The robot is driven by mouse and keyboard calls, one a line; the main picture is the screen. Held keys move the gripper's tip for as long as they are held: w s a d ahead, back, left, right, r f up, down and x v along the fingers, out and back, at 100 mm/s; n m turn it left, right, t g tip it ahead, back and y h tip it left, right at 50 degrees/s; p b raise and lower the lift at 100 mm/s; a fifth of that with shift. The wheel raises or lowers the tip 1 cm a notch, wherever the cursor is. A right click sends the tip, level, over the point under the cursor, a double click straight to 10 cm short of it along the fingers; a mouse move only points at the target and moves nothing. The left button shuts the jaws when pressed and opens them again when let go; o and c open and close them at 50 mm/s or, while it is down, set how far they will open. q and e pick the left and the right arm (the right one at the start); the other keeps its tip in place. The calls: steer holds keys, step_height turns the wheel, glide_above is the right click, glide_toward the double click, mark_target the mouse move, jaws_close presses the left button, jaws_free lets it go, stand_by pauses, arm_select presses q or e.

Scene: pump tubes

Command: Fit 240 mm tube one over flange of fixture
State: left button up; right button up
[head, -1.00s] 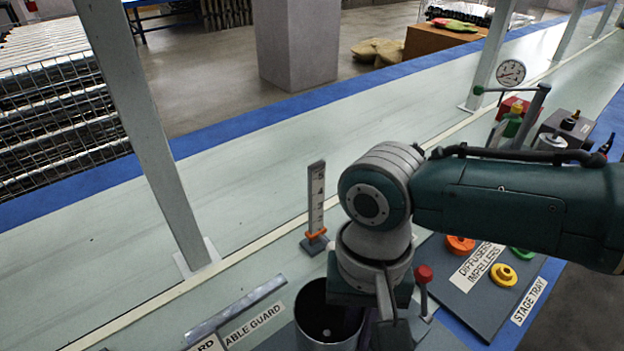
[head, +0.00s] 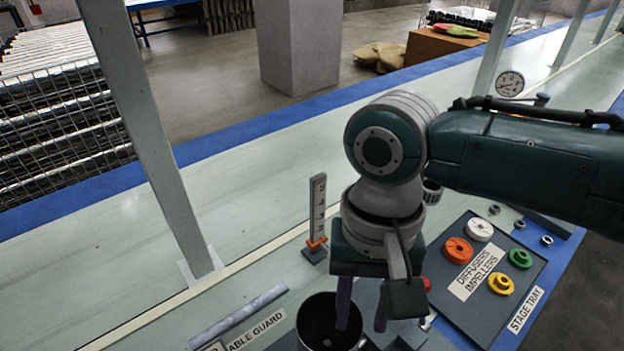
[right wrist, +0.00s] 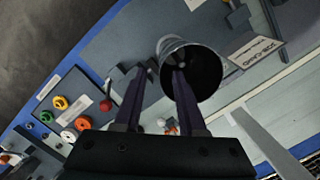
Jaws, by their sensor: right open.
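A wide metal tube (head: 309,322) stands with its open round mouth up at the bottom of the head view, its lower part cut off by the frame. My right gripper (head: 364,322) is open and empty above the tube's right side. In the right wrist view the tube (right wrist: 207,88) shows its dark inside, with a small light spot in it. One finger of the right gripper (right wrist: 160,72) overlaps the mouth and the other lies outside the rim. A grey fixture (right wrist: 123,80) sits beside the tube; its flange is not clearly visible. My left gripper is out of view.
An upright numbered gauge (head: 318,210) with an orange slider stands behind the tube. A dark stage tray (head: 522,290) with coloured rings lies to the right. A red knob (right wrist: 106,105) stands near the fixture. A pale post (head: 150,140) rises at left.

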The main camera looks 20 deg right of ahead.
steer(key=r, duration=0.3)
steer(key=shift+w+d+r, duration=0.1)
steer(key=shift+w+r, duration=0.05)
steer(key=shift+w, duration=0.1)
stand_by(0.6)
steer(key=s+a+r+n+t+y+p, duration=0.2)
steer(key=s+a+r+n+p, duration=0.2)
steer(key=s+a+n, duration=0.15)
steer(key=s+d+r+n+t+h+p, duration=0.1)
steer(key=s+d+r+t, duration=0.1)
steer(key=s+d+r, duration=0.3)
steer(key=s+d+r+t+h+p, duration=0.1)
steer(key=s+d+r+h+p, duration=0.15)
steer(key=d, duration=0.35)
step_height(320, 180, up, 38)
steer(key=p, duration=3.6)
steer(key=shift+w+f+y+p, duration=0.2)
steer(key=shift+w+y+p, duration=0.2)
steer(key=shift+w+y, duration=0.05)
